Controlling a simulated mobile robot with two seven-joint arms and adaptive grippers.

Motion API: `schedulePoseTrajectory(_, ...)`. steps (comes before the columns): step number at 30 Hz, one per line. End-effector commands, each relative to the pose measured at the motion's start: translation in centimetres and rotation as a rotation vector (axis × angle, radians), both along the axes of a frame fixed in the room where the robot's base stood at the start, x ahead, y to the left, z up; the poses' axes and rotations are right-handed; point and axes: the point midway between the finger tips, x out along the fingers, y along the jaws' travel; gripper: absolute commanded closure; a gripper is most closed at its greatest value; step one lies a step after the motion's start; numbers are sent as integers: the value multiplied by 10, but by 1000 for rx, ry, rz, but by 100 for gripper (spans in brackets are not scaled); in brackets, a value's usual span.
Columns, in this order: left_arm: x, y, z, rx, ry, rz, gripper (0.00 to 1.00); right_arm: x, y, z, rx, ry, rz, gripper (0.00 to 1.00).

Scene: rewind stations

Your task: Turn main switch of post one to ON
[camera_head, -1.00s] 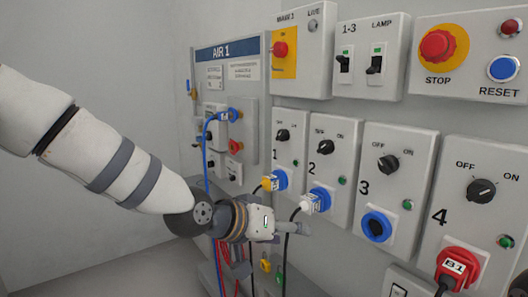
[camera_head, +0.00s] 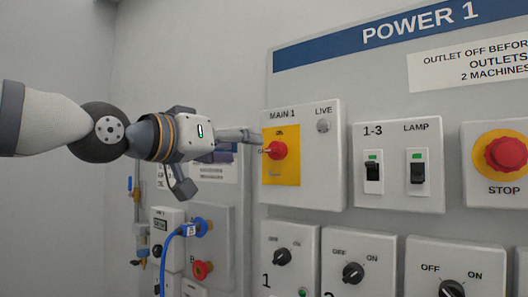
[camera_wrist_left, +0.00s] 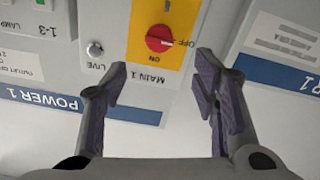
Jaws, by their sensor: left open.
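The main switch (camera_head: 277,150) is a red knob on a yellow plate on the box marked MAIN 1, under the POWER 1 sign. In the left wrist view, which is upside down, the knob (camera_wrist_left: 159,38) has its bar lying toward the OFF label, with ON at another side. The round LIVE lamp (camera_head: 323,126) beside it looks grey. My left gripper (camera_head: 222,160) is open and just left of the switch in the head view. In the left wrist view its fingers (camera_wrist_left: 162,72) are spread, with the knob beyond the gap, apparently untouched. My right gripper is not in view.
A box with two black toggles (camera_head: 395,171) and a STOP button (camera_head: 505,153) are to the right. Outlet boxes with rotary switches (camera_head: 353,272) sit below. A blue hose (camera_head: 166,250) hangs at the lower left.

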Motion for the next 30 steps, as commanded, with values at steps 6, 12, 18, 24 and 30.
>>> schedulePoseTrajectory(6, 48, -34, -5, -1, 7, 0, 46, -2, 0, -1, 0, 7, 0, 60)
schedulePoseTrajectory(12, 80, -57, -6, 0, 8, 0, 46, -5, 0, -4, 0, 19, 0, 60)
schedulePoseTrajectory(18, 89, -64, -4, -1, 6, 0, 46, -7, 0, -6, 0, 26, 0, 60)
schedulePoseTrajectory(24, 89, -64, -2, -1, 4, 0, 46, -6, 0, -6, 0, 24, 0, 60)
schedulePoseTrajectory(30, 88, -64, -3, -1, 4, 0, 89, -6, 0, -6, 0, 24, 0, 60)
